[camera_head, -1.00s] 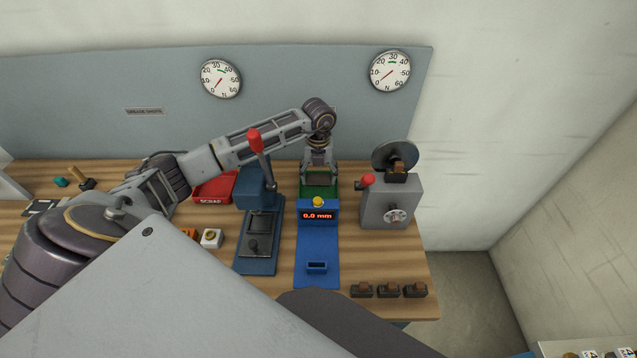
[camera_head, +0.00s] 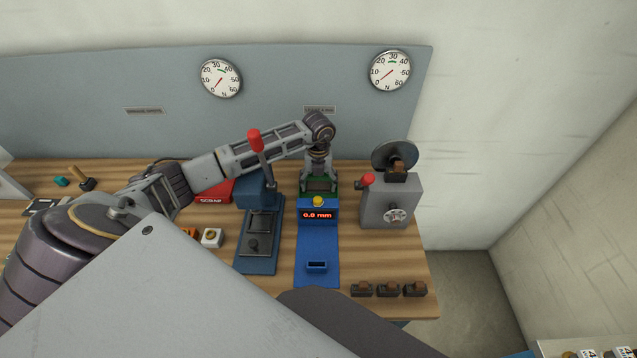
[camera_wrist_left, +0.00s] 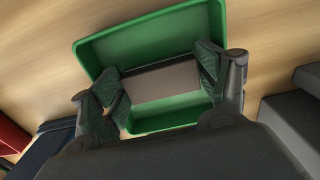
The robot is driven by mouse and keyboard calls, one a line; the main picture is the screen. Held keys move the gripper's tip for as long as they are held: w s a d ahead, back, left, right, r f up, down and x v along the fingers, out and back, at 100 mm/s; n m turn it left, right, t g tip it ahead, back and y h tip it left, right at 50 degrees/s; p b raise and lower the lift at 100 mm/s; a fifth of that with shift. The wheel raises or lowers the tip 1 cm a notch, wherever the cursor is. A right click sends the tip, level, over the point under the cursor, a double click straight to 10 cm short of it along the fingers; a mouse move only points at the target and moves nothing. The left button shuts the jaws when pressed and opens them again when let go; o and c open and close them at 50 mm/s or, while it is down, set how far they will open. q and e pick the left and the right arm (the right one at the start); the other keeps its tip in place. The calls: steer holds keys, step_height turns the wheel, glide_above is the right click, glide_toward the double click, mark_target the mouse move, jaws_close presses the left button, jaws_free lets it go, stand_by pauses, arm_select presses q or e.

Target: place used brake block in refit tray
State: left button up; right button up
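The green tray (camera_wrist_left: 150,38) lies behind the blue gauge; in the head view only small parts of it (camera_head: 333,195) show. My left gripper (camera_head: 320,187) reaches down over the tray. In the left wrist view its two fingers (camera_wrist_left: 160,82) stand at opposite ends of a grey-brown brake block (camera_wrist_left: 160,83) and appear to touch it. The block is within the tray's outline; whether it rests on the floor cannot be told. My right gripper is not in view.
The blue gauge (camera_head: 318,245) reads 0.0 mm. A lever press (camera_head: 258,240) and red SCRAP tray (camera_head: 213,190) stand left. A grey machine (camera_head: 390,205) with a red knob stands close right. Three small dark blocks (camera_head: 388,290) lie at the front right edge.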

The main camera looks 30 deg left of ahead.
mark_target(318, 184)
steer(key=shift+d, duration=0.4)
arm_select(q)
steer(key=shift+r, duration=0.15)
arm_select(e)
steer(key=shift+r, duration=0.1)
arm_select(q)
steer(key=shift+r, duration=0.25)
step_height(318, 184, up, 12)
steer(key=shift+f+b, duration=0.25)
steer(key=shift+b, duration=0.15)
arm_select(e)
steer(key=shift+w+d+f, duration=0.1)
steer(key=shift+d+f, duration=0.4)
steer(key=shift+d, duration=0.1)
